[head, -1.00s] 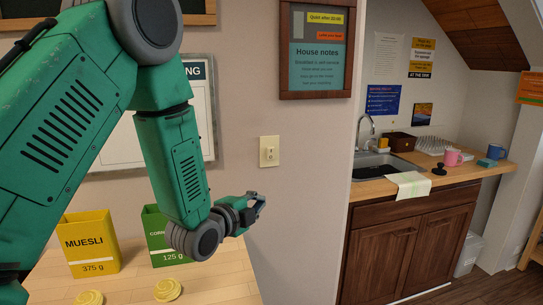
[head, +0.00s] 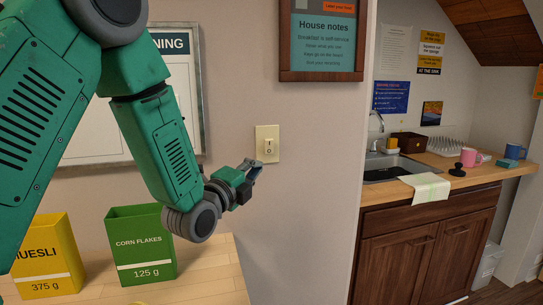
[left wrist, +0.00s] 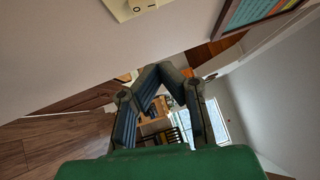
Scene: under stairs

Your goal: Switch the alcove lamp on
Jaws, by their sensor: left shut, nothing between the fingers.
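A cream wall switch plate (head: 267,144) with a rocker marked I above O is on the wall in the middle of the head view. It also shows cut off at the top of the left wrist view (left wrist: 130,7). Which way the rocker is pressed is too small to tell. My left gripper (head: 255,169) is shut and empty, just below and slightly left of the plate; whether it touches is unclear. Its fingers meet in the left wrist view (left wrist: 162,70), with the switch above and to the left. No lamp can be made out. My right gripper is not in view.
A wooden counter (head: 215,275) holds a muesli box (head: 45,255) and a corn flakes box (head: 141,243) below my left arm. A framed House notes board (head: 322,40) hangs upper right of the switch. A sink cabinet (head: 425,245) stands further right. The wall around the switch is clear.

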